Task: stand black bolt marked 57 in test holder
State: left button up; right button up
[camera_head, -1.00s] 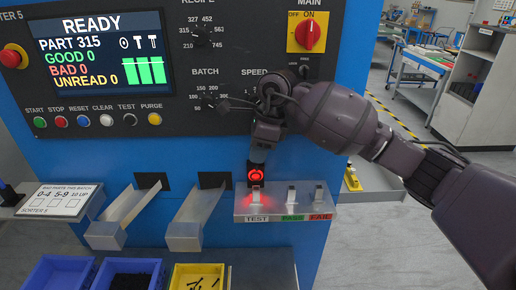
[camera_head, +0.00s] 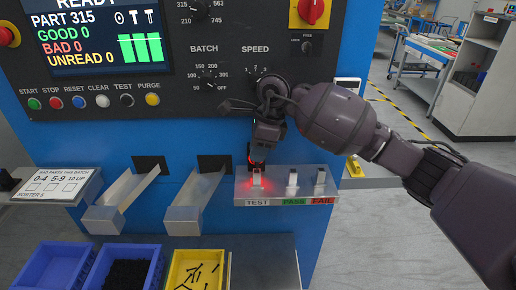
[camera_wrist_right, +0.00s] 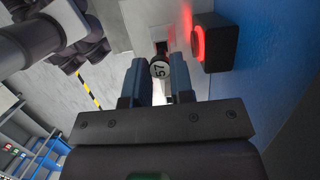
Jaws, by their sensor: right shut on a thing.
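The black bolt marked 57 (camera_wrist_right: 160,69) shows in the right wrist view with its numbered pale head face towards the camera, between my right gripper's two fingers (camera_wrist_right: 159,85). In the head view my right gripper (camera_head: 257,163) points down, shut on the bolt, just above the test holder (camera_head: 256,180). The bolt's shank is hidden, and I cannot tell whether it touches the holder. The holder stands over the TEST label and is lit red.
A red ring light (camera_wrist_right: 199,45) in a black housing sits on the blue wall beside the gripper. PASS (camera_head: 292,178) and FAIL (camera_head: 320,177) holders stand to the right. Two metal chutes (camera_head: 195,200) and blue and yellow bins (camera_head: 198,255) lie to the left.

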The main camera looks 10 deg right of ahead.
aim_at(258, 167)
dwell(0.4)
jog(key=shift+b, duration=0.3)
dwell(0.6)
jog(key=shift+f, duration=0.2)
dwell(0.7)
jog(key=shift+f+b, duration=0.9)
jog(key=shift+f+b, duration=0.3)
jog(key=shift+f, duration=0.15)
jog(key=shift+f, duration=0.2)
